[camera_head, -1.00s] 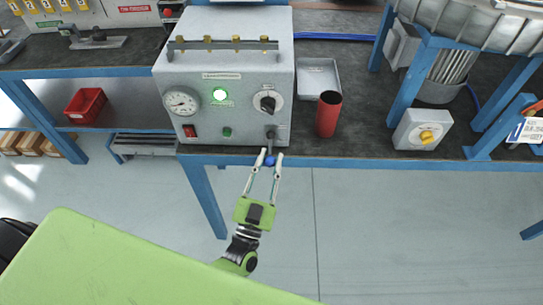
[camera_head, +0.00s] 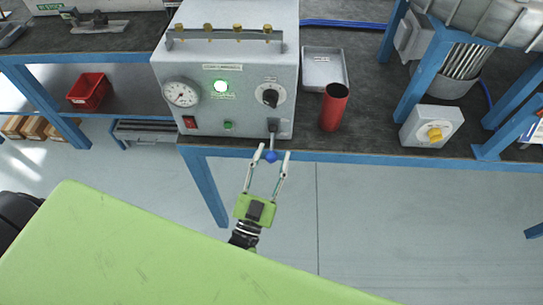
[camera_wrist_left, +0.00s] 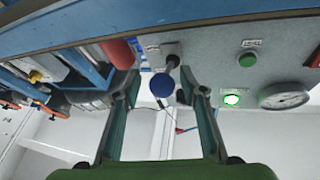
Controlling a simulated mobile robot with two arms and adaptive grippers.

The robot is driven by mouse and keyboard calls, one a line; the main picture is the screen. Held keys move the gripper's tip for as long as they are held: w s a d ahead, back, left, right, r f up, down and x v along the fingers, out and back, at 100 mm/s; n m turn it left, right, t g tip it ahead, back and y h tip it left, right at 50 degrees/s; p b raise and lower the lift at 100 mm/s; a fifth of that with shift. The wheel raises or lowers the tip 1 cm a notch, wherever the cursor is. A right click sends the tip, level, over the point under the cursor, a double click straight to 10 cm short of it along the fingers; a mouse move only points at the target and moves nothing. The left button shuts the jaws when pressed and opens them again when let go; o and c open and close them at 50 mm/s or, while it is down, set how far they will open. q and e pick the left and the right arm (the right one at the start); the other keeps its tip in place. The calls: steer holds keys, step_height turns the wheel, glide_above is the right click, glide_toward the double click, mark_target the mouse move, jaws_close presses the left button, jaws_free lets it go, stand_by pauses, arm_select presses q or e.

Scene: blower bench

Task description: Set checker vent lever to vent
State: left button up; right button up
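The grey checker box (camera_head: 225,55) stands on the bench with its front panel facing me. The vent lever at the panel's lower right has a dark stem and a blue ball knob (camera_head: 271,157), which sticks out past the bench's front edge. My left gripper (camera_head: 273,152) is open, its two fingers on either side of the knob. In the left wrist view the blue knob (camera_wrist_left: 162,86) lies between the open fingers, with gaps showing on both sides. Any vent marking near the lever is too small to read. My right gripper is not in view.
A red cylinder (camera_head: 333,107) stands just right of the box, with a metal tray (camera_head: 323,69) behind it. A grey switch box with a yellow knob (camera_head: 434,131) sits farther right. Floor is clear before the bench.

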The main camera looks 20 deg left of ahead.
arm_select(q)
steer(key=shift+r, duration=0.1)
steer(key=v, duration=1.2)
steer(key=s+f+m+g+h, duration=0.15)
steer(key=f+g, duration=0.25)
steer(key=f, duration=0.6)
steer(key=s+f+g, duration=0.2)
steer(key=f+g, duration=0.2)
steer(key=f, duration=0.6)
steer(key=s+f+g+h, duration=0.15)
steer(key=f+g, duration=0.25)
steer(key=f, duration=0.7)
steer(key=s+a+f+g+y, duration=0.1)
steer(key=s+a+f+g, duration=0.2)
steer(key=s, duration=0.4)
steer(key=s+a+f+n+g+y, duration=0.1)
steer(key=s+a+f+g, duration=0.1)
steer(key=s+f, duration=0.4)
steer(key=s+a+f+g+y, duration=0.1)
steer(key=s+a+f+g, duration=0.2)
steer(key=s, duration=0.6)
steer(key=shift+a+f+g, duration=0.35)
steer(key=shift+f+g, duration=0.25)
steer(key=shift+f, duration=0.1)
steer(key=shift+w+n, duration=0.15)
steer(key=shift+n, duration=0.1)
